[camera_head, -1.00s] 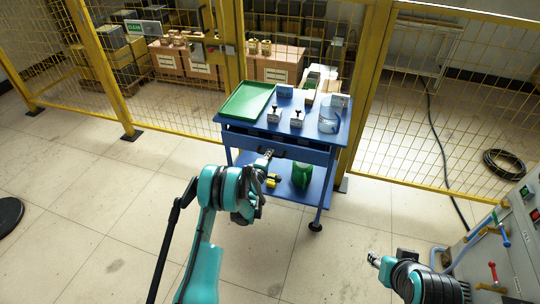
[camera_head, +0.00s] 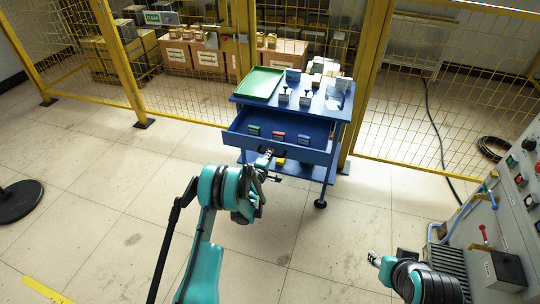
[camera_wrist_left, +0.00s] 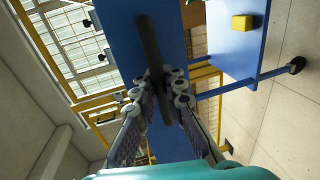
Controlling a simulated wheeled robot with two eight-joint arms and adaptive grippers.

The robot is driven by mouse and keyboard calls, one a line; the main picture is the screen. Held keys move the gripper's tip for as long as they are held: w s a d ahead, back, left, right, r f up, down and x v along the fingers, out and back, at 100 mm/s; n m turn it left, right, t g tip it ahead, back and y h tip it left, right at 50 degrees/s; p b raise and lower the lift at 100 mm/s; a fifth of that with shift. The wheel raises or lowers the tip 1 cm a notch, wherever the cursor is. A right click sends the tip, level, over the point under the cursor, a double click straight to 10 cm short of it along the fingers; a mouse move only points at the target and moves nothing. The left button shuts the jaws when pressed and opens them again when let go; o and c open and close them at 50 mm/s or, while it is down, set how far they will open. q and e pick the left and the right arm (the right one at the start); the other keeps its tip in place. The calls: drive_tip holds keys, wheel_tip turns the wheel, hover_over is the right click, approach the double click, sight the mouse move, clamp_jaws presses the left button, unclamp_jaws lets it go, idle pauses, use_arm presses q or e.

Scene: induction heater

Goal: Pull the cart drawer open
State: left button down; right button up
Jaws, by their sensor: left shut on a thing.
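The blue cart (camera_head: 345,108) stands in front of the yellow fence. Its drawer (camera_head: 318,155) is pulled out toward me, and several small coloured items show inside. My left gripper (camera_head: 266,158) is at the drawer front. In the left wrist view my left gripper (camera_wrist_left: 168,88) is shut on the dark bar handle (camera_wrist_left: 150,50) of the blue drawer front (camera_wrist_left: 118,40). My right gripper (camera_head: 376,259) is low at the right, away from the cart, and too small to tell open from shut.
A green tray (camera_head: 259,84) and several small items lie on the cart top. A grey control cabinet (camera_head: 510,215) stands at the right. A yellow mesh fence (camera_head: 190,105) runs behind the cart.

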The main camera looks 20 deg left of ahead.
use_arm(q)
drive_tip(key=c, duration=1.6)
unclamp_jaws()
drive_tip(key=shift+o, duration=0.2)
drive_tip(key=v, duration=0.7)
drive_tip(key=shift+s, duration=0.25)
